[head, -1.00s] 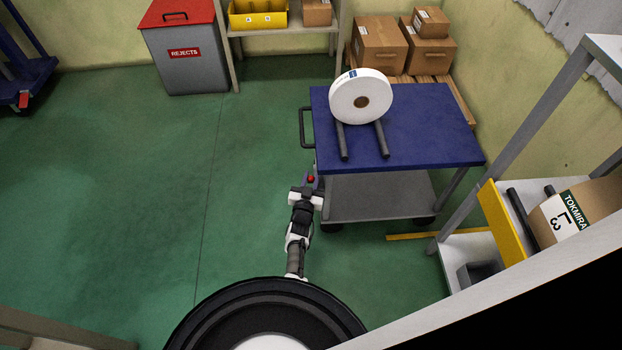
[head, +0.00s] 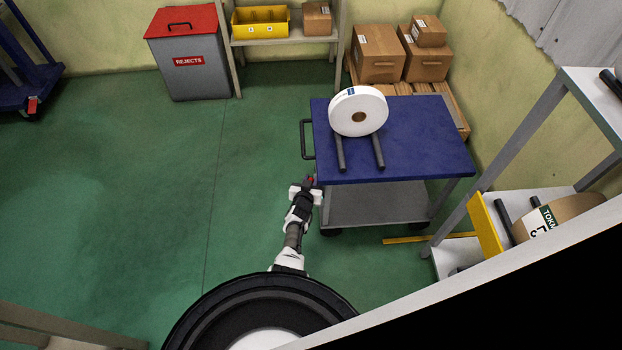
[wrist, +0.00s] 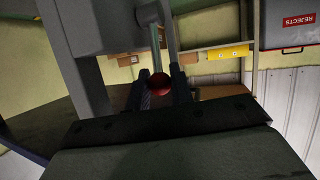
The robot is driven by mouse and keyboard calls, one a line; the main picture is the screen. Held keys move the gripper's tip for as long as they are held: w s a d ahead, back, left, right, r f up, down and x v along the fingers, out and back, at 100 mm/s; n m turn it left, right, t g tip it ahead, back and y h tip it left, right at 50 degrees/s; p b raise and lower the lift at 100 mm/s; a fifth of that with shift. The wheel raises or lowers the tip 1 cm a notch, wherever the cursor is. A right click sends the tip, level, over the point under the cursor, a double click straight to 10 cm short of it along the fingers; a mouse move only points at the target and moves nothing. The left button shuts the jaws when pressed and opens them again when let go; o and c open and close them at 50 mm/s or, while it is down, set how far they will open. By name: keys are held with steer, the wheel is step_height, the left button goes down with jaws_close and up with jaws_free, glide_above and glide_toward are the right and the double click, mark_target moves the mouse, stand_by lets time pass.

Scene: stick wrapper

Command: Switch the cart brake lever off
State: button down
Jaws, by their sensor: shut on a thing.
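The blue-topped cart (head: 430,140) stands right of centre in the head view, with a white roll (head: 350,98) upright on its top between two dark bars. The brake lever, with a red knob (head: 311,181), is at the cart's near left corner. In the wrist view the red knob (wrist: 159,80) sits between my two dark fingers, with a grey rod beyond it. My gripper (wrist: 160,90) is shut on the lever at its knob. In the head view my gripper (head: 308,184) is small and partly hides the lever, so its angle is unclear.
A grey shelf (head: 540,140) with a yellow panel and a wrapped roll stands close on the right. A reject bin (head: 188,70) and cardboard boxes (head: 378,55) are at the back. The green floor left of the cart is clear.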

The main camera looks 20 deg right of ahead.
steer(key=shift+w, duration=0.1)
steer(key=c, duration=1.3)
jaws_free()
steer(key=shift+o, duration=0.2)
steer(key=shift+s+a+r+p, duration=0.2)
steer(key=shift+s+p, duration=0.05)
steer(key=shift+p, duration=0.05)
steer(key=p+v, duration=1)
steer(key=v, duration=0.3)
steer(key=shift+p, duration=0.35)
steer(key=shift+r, duration=0.15)
